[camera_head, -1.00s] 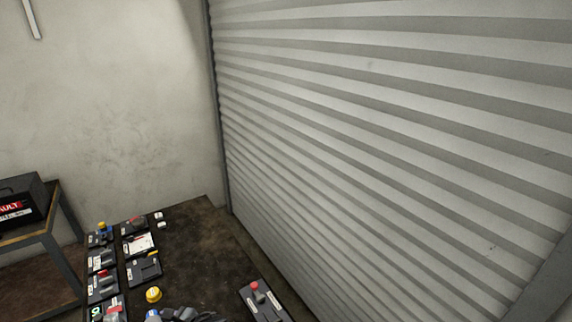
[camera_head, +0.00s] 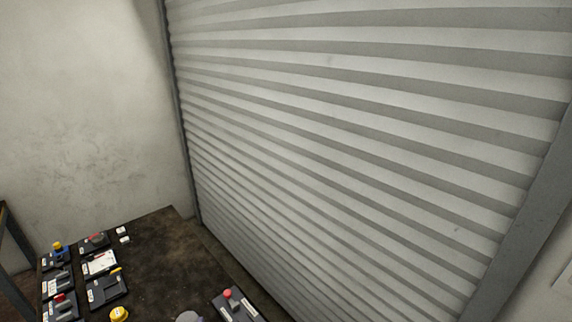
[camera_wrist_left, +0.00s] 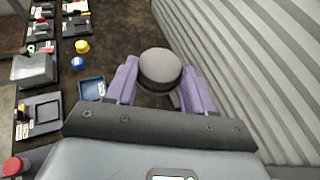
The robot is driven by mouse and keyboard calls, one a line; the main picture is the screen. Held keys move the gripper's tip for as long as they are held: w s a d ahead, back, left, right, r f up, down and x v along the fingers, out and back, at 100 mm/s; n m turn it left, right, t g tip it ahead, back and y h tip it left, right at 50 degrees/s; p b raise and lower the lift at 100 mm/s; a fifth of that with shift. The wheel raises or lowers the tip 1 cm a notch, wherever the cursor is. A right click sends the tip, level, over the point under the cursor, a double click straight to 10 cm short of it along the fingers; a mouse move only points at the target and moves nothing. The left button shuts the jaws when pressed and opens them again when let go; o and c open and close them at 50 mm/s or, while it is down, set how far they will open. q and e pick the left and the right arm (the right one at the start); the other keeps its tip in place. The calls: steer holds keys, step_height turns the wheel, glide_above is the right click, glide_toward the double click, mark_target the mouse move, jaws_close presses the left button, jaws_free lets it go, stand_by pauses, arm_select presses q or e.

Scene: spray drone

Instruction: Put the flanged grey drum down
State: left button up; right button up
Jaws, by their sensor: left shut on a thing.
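The flanged grey drum (camera_wrist_left: 160,68) is between the two purple fingers of my left gripper (camera_wrist_left: 160,88) in the left wrist view. I see its round grey top from above; its lower part is mostly hidden, so I cannot tell whether it touches the table. The gripper is shut on it. In the head view, a rounded grey shape (camera_head: 188,317) shows at the bottom edge, probably the drum's top. My right gripper is in neither view.
The dark table (camera_head: 160,262) has a bare stretch at its far end. Panels with switches (camera_head: 105,290) line its left side, and a red-knobbed panel (camera_head: 238,306) lies at right. A blue tray (camera_wrist_left: 92,88) is left of the gripper. A ribbed shutter (camera_head: 350,150) borders the right.

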arm_select(q)
steer(key=w+r+m+h+p, duration=0.1)
steer(key=r+h+p, duration=0.1)
steer(key=r+p, duration=0.8)
steer(key=w+r+m+h+p, duration=0.2)
steer(key=r+p, duration=0.8)
steer(key=r, duration=1.2)
steer(key=shift+w+d+m+t+p, duration=0.15)
steer(key=shift+w+m+t+p, duration=0.15)
steer(key=shift+t+p, duration=0.1)
